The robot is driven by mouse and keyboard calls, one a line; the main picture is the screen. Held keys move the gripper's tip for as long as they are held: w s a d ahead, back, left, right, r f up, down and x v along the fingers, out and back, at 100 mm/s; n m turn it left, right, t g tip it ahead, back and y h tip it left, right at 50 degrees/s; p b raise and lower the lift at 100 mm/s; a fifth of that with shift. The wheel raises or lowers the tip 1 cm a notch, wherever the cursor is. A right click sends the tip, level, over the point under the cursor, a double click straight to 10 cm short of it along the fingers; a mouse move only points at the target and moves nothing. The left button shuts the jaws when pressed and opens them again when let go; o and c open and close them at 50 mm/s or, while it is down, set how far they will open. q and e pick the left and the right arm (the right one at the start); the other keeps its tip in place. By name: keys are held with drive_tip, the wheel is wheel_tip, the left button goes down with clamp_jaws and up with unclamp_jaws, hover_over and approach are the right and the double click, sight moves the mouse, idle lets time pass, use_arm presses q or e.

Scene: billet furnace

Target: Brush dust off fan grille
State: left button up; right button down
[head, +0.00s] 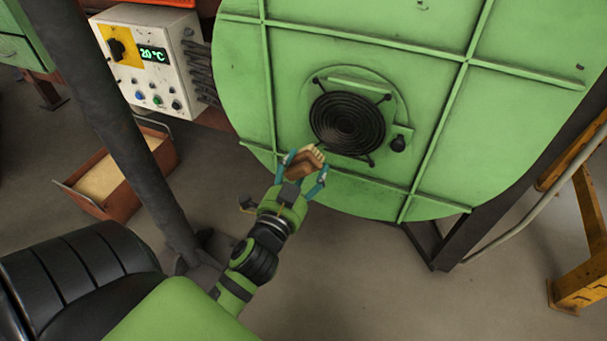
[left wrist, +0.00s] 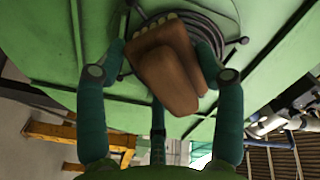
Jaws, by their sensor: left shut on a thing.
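The round black fan grille (head: 347,123) is set in the green furnace end plate. My left gripper (head: 306,172) is just below and left of the grille in the head view. It is shut on a brown wooden brush (head: 304,164) with pale bristles pointing up toward the grille. In the left wrist view the brush (left wrist: 170,75) sits between the two teal fingers and hides much of the grille (left wrist: 208,32). I cannot tell whether the bristles touch the grille. No dust is clear to see. My right gripper is not in view.
A white control box (head: 152,62) reading 20 °C stands to the left. A dark post (head: 125,120) rises at the left, near a rusty sand-filled bin (head: 115,175). A black knob (head: 398,143) sits right of the grille. A yellow frame (head: 580,240) stands at right.

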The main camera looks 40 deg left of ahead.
sight(322, 135)
use_arm(q)
drive_tip(key=shift+x, duration=2.95)
drive_tip(key=shift+p+x, duration=0.3)
drive_tip(key=shift+x, duration=0.7)
drive_tip(key=shift+d, duration=0.1)
drive_tip(key=shift+w+d, duration=0.2)
drive_tip(key=shift+d, duration=0.75)
drive_tip(key=shift+w+d, duration=0.15)
drive_tip(key=shift+d, duration=0.75)
drive_tip(key=shift+w, duration=0.15)
drive_tip(key=shift+s+a+r+p, duration=0.1)
drive_tip(key=shift+a+p, duration=0.2)
drive_tip(key=shift+a, duration=0.35)
drive_tip(key=shift+s+a+r+p, duration=0.15)
drive_tip(key=shift+a+p, duration=0.1)
drive_tip(key=shift+a, duration=0.4)
drive_tip(key=shift+s+a+f, duration=0.1)
drive_tip(key=shift+s+a, duration=0.05)
drive_tip(key=shift+a, duration=0.65)
